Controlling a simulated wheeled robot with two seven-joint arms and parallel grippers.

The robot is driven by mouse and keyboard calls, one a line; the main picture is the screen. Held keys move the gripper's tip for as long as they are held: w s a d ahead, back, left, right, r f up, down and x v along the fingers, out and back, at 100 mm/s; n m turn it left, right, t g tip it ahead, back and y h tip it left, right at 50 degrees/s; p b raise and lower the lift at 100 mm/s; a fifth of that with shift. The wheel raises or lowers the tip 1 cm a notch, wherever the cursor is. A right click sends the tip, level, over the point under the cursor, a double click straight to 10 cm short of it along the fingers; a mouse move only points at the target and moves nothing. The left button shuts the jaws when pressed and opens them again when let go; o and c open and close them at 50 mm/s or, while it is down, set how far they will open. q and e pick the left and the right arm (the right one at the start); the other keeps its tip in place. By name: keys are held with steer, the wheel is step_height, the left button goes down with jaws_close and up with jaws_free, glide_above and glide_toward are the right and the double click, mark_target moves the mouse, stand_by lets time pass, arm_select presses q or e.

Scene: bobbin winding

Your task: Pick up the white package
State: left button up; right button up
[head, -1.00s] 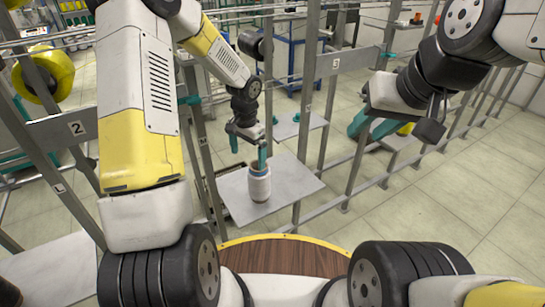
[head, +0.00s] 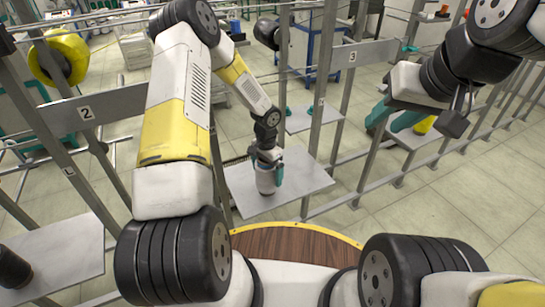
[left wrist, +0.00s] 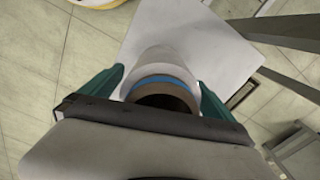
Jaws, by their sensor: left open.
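The white package (head: 265,182) is an upright white cylinder on a grey metal plate (head: 315,180) in the head view. In the left wrist view the package (left wrist: 160,62) shows a blue ring and a brown, hollow core end. My left gripper (head: 268,168) is down at the package's top. Its two teal fingers (left wrist: 158,90) are spread on either side of the package, open; I cannot tell whether they touch it. My right gripper (head: 392,117) hangs at the right, well away from the package, with its teal fingers apart and nothing seen between them.
Grey metal posts and rails with number plates (head: 86,112) stand around the plate. Another plate at the lower left (head: 60,255) carries a dark cylinder (head: 13,268). A smaller plate (head: 312,120) lies behind.

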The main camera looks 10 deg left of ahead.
arm_select(q)
steer(key=c, duration=1.6)
